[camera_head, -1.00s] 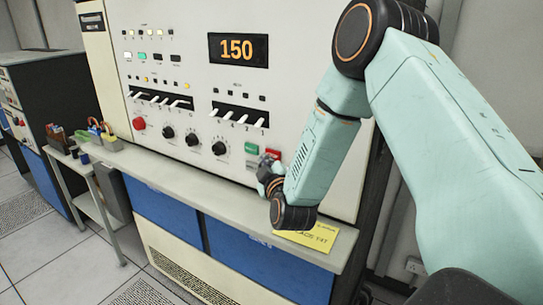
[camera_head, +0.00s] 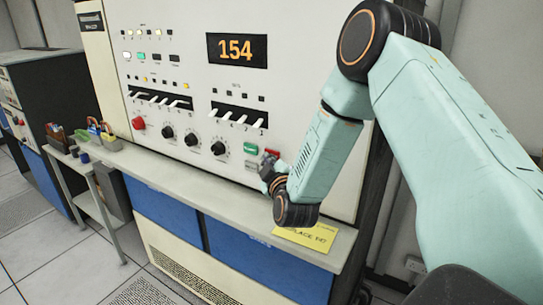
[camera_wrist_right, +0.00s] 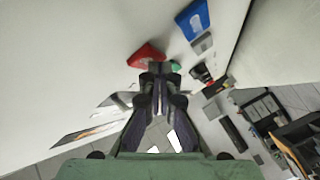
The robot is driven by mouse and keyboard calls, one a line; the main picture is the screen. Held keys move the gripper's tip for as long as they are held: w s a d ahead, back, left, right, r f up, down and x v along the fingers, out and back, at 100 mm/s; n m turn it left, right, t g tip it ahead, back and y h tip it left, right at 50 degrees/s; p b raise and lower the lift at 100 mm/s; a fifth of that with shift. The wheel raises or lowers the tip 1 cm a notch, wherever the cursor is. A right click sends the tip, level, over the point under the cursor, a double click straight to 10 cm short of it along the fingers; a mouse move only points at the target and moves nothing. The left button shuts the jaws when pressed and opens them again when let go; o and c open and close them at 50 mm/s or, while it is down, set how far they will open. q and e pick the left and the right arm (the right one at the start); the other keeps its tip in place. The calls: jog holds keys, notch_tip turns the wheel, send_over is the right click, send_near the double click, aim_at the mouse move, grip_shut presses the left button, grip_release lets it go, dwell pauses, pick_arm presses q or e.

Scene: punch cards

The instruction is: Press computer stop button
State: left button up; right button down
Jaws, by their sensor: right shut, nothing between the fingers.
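The computer's cream front panel (camera_head: 200,90) carries a red rectangular button (camera_head: 271,153), a green button (camera_head: 250,148) and a grey button (camera_head: 251,165) at its lower right. Their labels are not readable. My right gripper (camera_head: 267,170) is shut and empty, close to the panel just below the red button. In the right wrist view the fingertips (camera_wrist_right: 160,70) are at the edge of the red button (camera_wrist_right: 147,54), with the green button (camera_wrist_right: 176,66) beside them. I cannot tell whether they touch. My left gripper is not in view.
The display (camera_head: 237,48) reads 154. Dark knobs (camera_head: 192,139), switches and a round red button (camera_head: 138,123) lie left on the panel. A narrow shelf (camera_head: 190,190) runs below, with a yellow note (camera_head: 308,236) near its right end.

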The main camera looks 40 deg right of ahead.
jog(key=shift+r, duration=0.1)
jog(key=shift+w+d, duration=0.1)
jog(key=shift+d, duration=0.1)
jog(key=shift+a, duration=0.2)
dwell(0.3)
jog(key=shift+s+a, duration=0.35)
jog(key=shift+a, duration=0.3)
jog(key=shift+a, duration=0.1)
jog(key=a, duration=0.1)
jog(key=s+a, duration=0.1)
jog(key=a, duration=0.1)
jog(key=s+a, duration=0.1)
jog(key=shift+a+b, duration=0.2)
jog(key=shift+b, duration=0.1)
